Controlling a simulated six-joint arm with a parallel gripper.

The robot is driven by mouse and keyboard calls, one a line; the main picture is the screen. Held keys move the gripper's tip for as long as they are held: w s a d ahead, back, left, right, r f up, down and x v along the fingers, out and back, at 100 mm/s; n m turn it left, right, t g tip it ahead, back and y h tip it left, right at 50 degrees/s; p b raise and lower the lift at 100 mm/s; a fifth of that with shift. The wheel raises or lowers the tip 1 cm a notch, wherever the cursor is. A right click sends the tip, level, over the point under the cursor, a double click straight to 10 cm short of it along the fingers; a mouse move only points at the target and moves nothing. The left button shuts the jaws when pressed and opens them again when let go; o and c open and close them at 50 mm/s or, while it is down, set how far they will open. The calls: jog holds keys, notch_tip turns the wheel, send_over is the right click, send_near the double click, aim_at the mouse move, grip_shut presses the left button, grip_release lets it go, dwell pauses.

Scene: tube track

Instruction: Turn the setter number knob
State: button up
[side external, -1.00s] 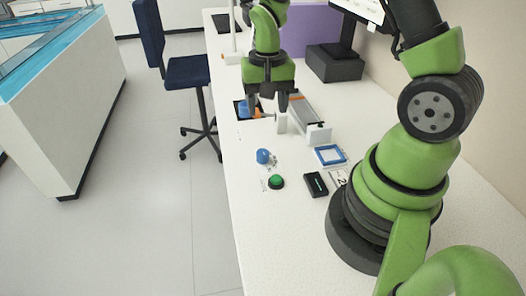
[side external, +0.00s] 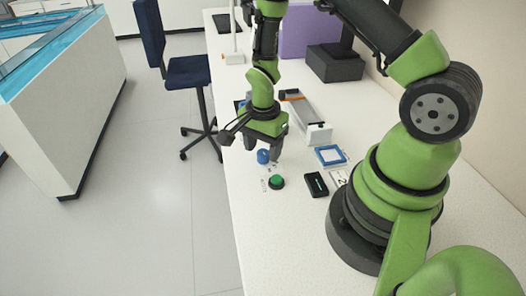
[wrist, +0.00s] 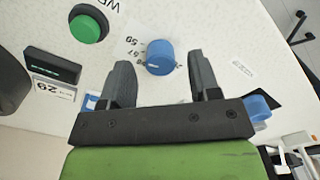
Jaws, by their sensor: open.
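The blue knob (side external: 263,156) stands on the white table, below my gripper in the side view. In the wrist view the knob (wrist: 160,57) has a white pointer line and printed numbers beside it. My gripper (wrist: 160,77) is open, with one dark finger to each side of the knob's position in the picture. It is empty, and the knob appears beyond the fingertips, apart from them. In the side view my gripper (side external: 264,146) points down over the knob and partly hides the area behind it.
A green button (side external: 277,181) and a black display box (side external: 316,184) sit near the knob. A blue-framed square (side external: 330,155) and a long grey track with a white block (side external: 318,134) lie to the right. Another blue knob (wrist: 257,107) shows at right in the wrist view.

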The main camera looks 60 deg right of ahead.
jog(key=shift+f, duration=0.95)
jog(key=shift+c, duration=0.2)
jog(key=c, duration=0.9)
